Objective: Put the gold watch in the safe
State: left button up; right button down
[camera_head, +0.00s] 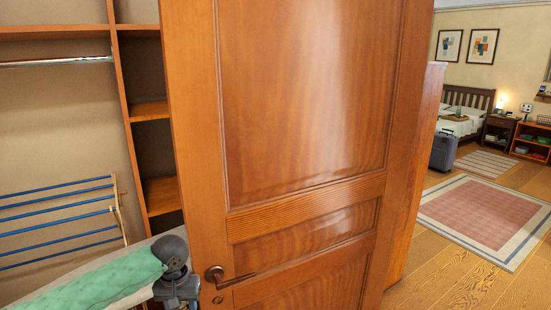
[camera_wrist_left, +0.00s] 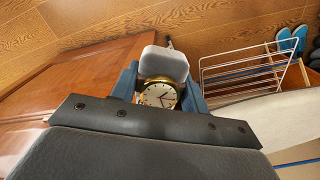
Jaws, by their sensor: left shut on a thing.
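The gold watch (camera_wrist_left: 159,95) has a round pale dial and sits between the blue fingers of my left gripper (camera_wrist_left: 163,76), which is shut on it. A pale grey, rounded block (camera_wrist_left: 165,61) shows just beyond the dial, between the fingertips; I cannot tell whether it is joined to the watch. In the head view the end of my left arm is at the lower left, in front of the wooden door; its fingers and the watch do not show there. No safe is in view. My right gripper is in neither view.
A large wooden door (camera_head: 305,100) with a handle (camera_head: 215,274) fills the middle, close to me. A drying rack (camera_head: 60,222) and shelves (camera_head: 150,110) stand at left. Beyond the door, right, are a suitcase (camera_head: 443,150), a rug (camera_head: 480,215) and open wooden floor.

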pick_arm(q)
jog(key=s+d+f, duration=0.2)
jog(key=d+f, duration=0.1)
jog(key=d, duration=0.1)
jog(key=shift+s+d+f+m, duration=0.15)
jog(key=shift+s+f+m, duration=0.15)
jog(key=shift+s+f, duration=0.05)
jog(key=shift+r, duration=0.1)
dwell(0.3)
dwell(0.7)
dwell(0.3)
